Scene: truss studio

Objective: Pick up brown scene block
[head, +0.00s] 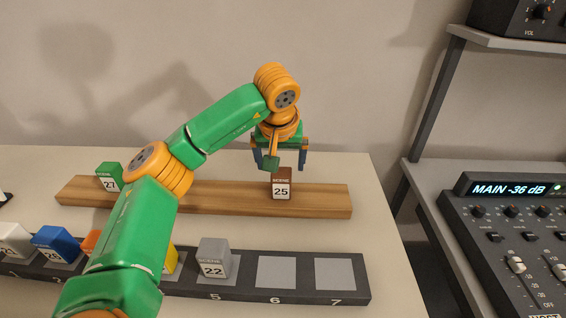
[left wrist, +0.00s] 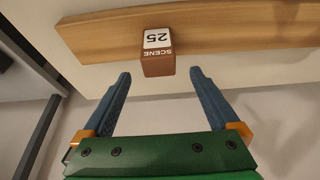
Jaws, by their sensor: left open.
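The brown scene block (head: 282,184) carries a white label reading 25 and stands on a wooden plank near its right end. My left gripper (head: 286,163) is above and just behind the block in the head view, open and empty. In the left wrist view the brown block (left wrist: 158,62) lies just beyond the gap between the blue fingertips of my left gripper (left wrist: 160,75). The fingers are apart from it, one toward each side. My right gripper is not in view.
The wooden plank (head: 225,196) also holds a green block (head: 108,176) at its left. In front, a dark numbered rack (head: 318,292) holds several blocks, including a grey one (head: 213,259); slots 6 and 7 are empty. A mixer (head: 515,235) stands on the right.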

